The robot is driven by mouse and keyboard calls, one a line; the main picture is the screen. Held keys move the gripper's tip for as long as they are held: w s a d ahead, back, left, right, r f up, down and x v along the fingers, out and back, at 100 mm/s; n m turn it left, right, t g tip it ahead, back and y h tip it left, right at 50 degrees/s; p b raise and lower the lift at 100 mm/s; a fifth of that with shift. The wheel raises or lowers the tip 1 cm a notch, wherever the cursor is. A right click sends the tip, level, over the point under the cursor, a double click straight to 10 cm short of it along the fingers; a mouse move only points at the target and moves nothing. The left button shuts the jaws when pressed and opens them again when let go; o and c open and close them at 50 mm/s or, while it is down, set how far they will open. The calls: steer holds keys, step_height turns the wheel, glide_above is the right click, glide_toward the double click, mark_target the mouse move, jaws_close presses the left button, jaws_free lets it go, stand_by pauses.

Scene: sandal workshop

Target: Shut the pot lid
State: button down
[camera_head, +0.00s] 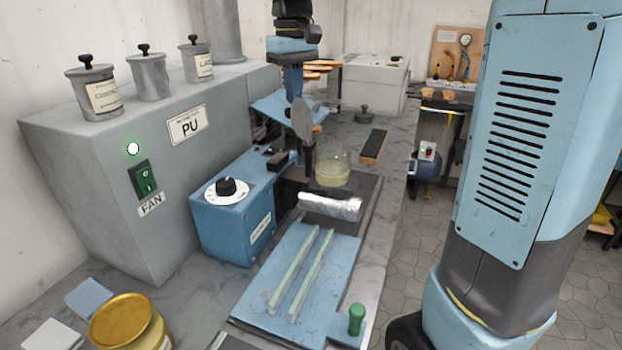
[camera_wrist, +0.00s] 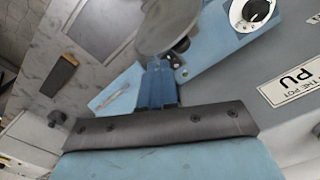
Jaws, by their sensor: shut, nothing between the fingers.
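The pot (camera_head: 332,172) is a clear glass jar with pale yellow contents. It stands on a dark plate on the bench, and I cannot make it out in the wrist view. Its lid (camera_head: 302,120) is a grey disc standing steeply tilted, up and to the left of the pot, so the pot's mouth looks uncovered. A dark upright post (camera_head: 309,158) is below the lid. My gripper (camera_head: 296,95) is shut and empty, just above the lid. In the wrist view the lid (camera_wrist: 168,25) appears right by my blue fingertips (camera_wrist: 160,70); I cannot tell whether they touch.
A blue box with a dial (camera_head: 228,205) and a grey FAN unit (camera_head: 105,185) stand left of the pot. A silvery roll (camera_head: 330,206) and a blue board with two pale strips (camera_head: 260,290) lie in front. A dark block (camera_head: 373,147) lies on the bench at right.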

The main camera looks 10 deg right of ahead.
mark_target(311, 120)
steer(key=shift+f, duration=1.6)
steer(key=shift+d, duration=0.15)
steer(key=shift+s+d, duration=0.55)
steer(key=shift+d, duration=0.2)
steer(key=shift+s+d, duration=0.55)
steer(key=shift+d, duration=0.2)
steer(key=shift+r, duration=3)
